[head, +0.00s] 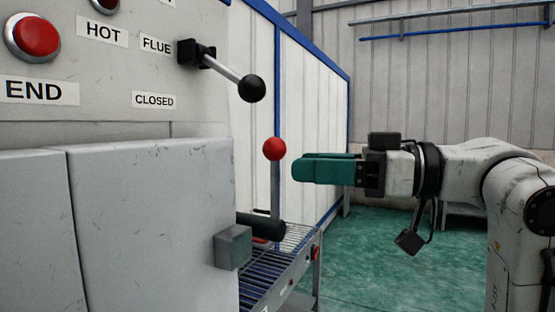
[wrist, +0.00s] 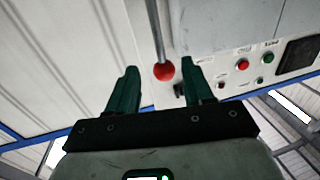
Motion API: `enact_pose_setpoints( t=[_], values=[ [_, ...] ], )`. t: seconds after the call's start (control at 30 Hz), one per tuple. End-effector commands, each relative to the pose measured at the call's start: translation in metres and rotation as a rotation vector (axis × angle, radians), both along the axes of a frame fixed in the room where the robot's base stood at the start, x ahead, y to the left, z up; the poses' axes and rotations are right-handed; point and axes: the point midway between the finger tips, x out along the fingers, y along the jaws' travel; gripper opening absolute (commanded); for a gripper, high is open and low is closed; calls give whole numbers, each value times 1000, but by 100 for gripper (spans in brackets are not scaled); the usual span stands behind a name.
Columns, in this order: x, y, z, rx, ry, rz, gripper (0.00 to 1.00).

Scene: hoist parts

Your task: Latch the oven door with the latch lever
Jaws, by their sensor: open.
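The latch lever is a grey upright rod with a red ball (head: 275,149) on top, rising from a dark cylinder (head: 262,226) beside the oven. The oven door (head: 150,225) is the scuffed grey panel at the left, with a grey block (head: 233,247) at its right edge. My gripper (head: 296,169) has green fingers, open and empty, pointing left just right of the ball. In the wrist view the red ball (wrist: 164,71) appears between the open fingertips, apart from both. Whether the door is fully closed is hard to tell.
A flue lever with a black ball (head: 252,88) juts from the panel above the red one. A red END button (head: 33,37) is at upper left. A roller conveyor (head: 275,275) runs below the latch lever. Green floor (head: 390,255) is open at the right.

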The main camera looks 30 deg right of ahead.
Motion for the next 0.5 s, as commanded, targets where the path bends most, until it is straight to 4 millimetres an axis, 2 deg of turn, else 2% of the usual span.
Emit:
enact_pose_setpoints(
  t=[0.2, 0.5],
  values=[
    [25, 28, 1, 1, 1, 3, 51],
    [40, 43, 0, 1, 1, 0, 51]
  ],
)
